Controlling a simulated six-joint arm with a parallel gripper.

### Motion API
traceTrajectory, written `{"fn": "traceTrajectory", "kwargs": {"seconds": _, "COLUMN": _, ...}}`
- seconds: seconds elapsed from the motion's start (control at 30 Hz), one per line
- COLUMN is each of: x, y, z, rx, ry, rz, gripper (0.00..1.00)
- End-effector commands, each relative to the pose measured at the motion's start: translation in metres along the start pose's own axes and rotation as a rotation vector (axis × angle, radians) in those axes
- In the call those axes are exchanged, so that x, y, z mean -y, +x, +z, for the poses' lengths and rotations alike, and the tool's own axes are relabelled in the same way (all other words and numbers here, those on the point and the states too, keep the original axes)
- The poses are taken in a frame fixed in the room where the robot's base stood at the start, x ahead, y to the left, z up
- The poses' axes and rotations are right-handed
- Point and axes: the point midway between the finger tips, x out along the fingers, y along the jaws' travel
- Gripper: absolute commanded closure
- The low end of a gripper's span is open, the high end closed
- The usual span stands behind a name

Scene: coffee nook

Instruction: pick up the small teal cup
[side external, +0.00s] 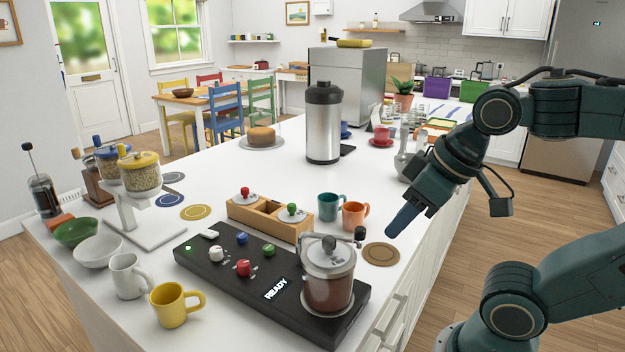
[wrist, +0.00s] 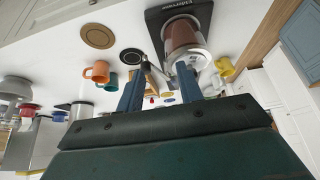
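The small teal cup (side external: 328,207) stands upright on the white counter, just right of the wooden box and left of an orange cup (side external: 354,216). In the wrist view the teal cup (wrist: 110,81) is partly hidden behind the orange cup (wrist: 97,72). My gripper (side external: 391,232) is above the counter to the right of both cups, pointing down and left, apart from them. In the wrist view my gripper (wrist: 160,88) has its two blue fingers spread with nothing held between them.
A glass jar (side external: 330,275) on the black control panel (side external: 222,259) stands in front of the cups. A brown coaster (side external: 381,254) lies below my gripper. A wooden box (side external: 263,219) is left of the teal cup. A steel urn (side external: 323,125) stands behind.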

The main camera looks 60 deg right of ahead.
Motion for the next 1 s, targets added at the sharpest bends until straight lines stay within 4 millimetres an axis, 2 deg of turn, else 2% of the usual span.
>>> {"fn": "traceTrajectory", "kwargs": {"seconds": 0.23, "x": 0.000, "y": 0.000, "z": 0.000, "rx": 0.000, "ry": 0.000, "rz": 0.000, "gripper": 0.62}}
{"fn": "traceTrajectory", "kwargs": {"seconds": 0.33, "x": 0.000, "y": 0.000, "z": 0.000, "rx": 0.000, "ry": 0.000, "rz": 0.000, "gripper": 0.42}}
{"fn": "traceTrajectory", "kwargs": {"seconds": 0.37, "x": 0.000, "y": 0.000, "z": 0.000, "rx": 0.000, "ry": 0.000, "rz": 0.000, "gripper": 0.40}}
{"fn": "traceTrajectory", "kwargs": {"seconds": 0.77, "x": -0.001, "y": -0.001, "z": -0.004, "rx": 0.005, "ry": -0.017, "rz": 0.003, "gripper": 0.40}}
{"fn": "traceTrajectory", "kwargs": {"seconds": 1.0, "x": -0.009, "y": -0.002, "z": -0.031, "rx": 0.047, "ry": -0.132, "rz": 0.017, "gripper": 0.40}}
